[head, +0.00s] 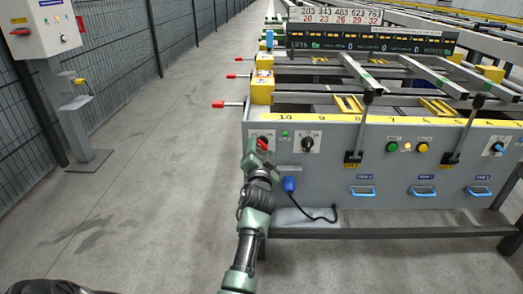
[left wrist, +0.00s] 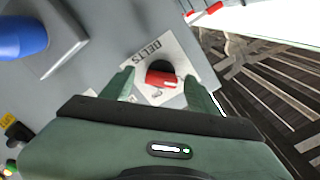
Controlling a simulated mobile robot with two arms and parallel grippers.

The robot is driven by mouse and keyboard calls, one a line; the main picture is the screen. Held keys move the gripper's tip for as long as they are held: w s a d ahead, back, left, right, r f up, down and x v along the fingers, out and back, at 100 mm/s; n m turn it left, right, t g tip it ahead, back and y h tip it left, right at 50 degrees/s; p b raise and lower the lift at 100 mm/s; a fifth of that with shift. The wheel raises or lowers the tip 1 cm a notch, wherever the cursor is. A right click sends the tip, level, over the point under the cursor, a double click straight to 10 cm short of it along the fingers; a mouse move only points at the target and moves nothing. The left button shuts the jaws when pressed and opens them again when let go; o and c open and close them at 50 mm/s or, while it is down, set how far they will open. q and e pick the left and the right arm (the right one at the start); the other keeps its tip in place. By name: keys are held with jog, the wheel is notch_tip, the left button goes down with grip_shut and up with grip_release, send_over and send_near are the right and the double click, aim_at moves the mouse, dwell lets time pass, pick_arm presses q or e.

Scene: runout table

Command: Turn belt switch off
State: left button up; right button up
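The belt switch (left wrist: 164,79) is a red knob on a white plate lettered BELTS, at the upper middle of the left wrist view. In the head view the red knob (head: 263,143) is at the left end of the grey control panel, its plate partly hidden by my gripper. My left gripper (left wrist: 159,92) is open, with one finger on each side of the knob. A gap shows between the fingers and the knob; I cannot tell whether the fingertips reach it in depth. In the head view the left gripper (head: 257,153) is right at the switch. My right gripper is not in view.
A black knob (head: 307,144) sits right of the switch, with a green light (head: 285,134) between. A blue plug (head: 289,185) with a black cable is below. Red-tipped handles (head: 219,104) stick out left of the machine. Two black levers (head: 359,135) stand further right.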

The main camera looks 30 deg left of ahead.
pick_arm(q)
jog(key=shift+r, duration=0.2)
jog(key=shift+r, duration=0.25)
notch_tip(320, 180, up, 3)
jog(key=shift+f+p, duration=0.1)
jog(key=shift+p, duration=0.7)
notch_tip(320, 180, up, 5)
jog(key=shift+p, duration=0.85)
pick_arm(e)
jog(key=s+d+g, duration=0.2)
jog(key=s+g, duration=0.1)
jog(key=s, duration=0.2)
pick_arm(q)
notch_tip(320, 180, up, 12)
jog(key=p, duration=0.3)
jog(key=shift+f, duration=0.25)
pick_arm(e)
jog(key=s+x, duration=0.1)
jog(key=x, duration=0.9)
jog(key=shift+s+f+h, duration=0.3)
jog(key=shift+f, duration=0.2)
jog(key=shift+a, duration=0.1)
